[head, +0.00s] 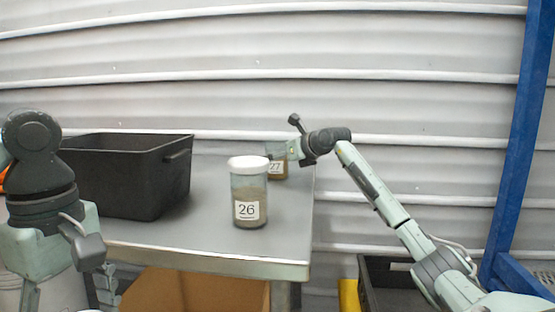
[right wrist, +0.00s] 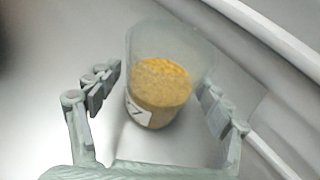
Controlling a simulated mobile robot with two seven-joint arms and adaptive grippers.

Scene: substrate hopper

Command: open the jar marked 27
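The jar marked 27 (head: 277,170) stands at the far right of the grey table, partly covered by my right gripper (head: 279,152). In the right wrist view it is a clear jar (right wrist: 160,92) with yellow-brown grain and a white label. No lid shows on it in either view. My right gripper (right wrist: 165,108) is open, its fingers on either side of the jar; the left finger is clearly apart from it, and contact at the right cannot be told. My left gripper (head: 60,285) hangs at the lower left, its fingertips cut off by the frame edge.
A jar marked 26 (head: 248,188) with a white lid stands nearer on the table (head: 180,232). A black crate (head: 120,180) is at the table's left. A cardboard box (head: 195,290) is below, and a dark crate (head: 385,275) is at the right near a blue post (head: 520,140).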

